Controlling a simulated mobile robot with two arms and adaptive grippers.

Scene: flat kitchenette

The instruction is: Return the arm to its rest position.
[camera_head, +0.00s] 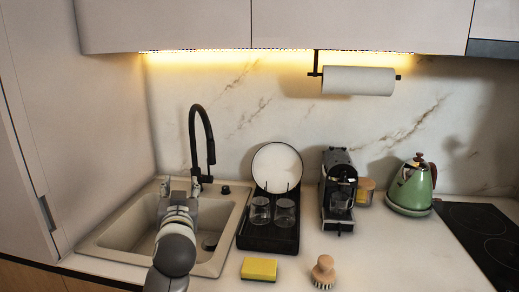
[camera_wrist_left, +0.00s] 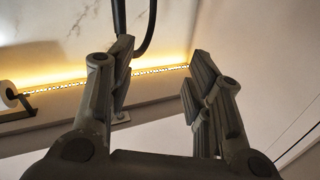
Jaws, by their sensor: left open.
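My left gripper (camera_head: 180,187) is above the sink (camera_head: 120,231) in the head view, with its arm coming up from the bottom edge. In the left wrist view its two fingers (camera_wrist_left: 160,90) stand well apart with nothing between them. The black faucet (camera_head: 204,140) rises just behind the gripper, and its dark hose also shows in the left wrist view (camera_wrist_left: 150,25) behind the fingers. I cannot tell whether the gripper touches the faucet. My right gripper is in neither view.
A black dish rack (camera_head: 268,240) with a plate (camera_head: 277,167) and two glasses stands right of the sink. A yellow sponge (camera_head: 259,269) and a brush (camera_head: 323,271) lie in front. A coffee machine (camera_head: 339,190) and a green kettle (camera_head: 412,187) stand farther right. Upper cabinets (camera_head: 350,25) overhang.

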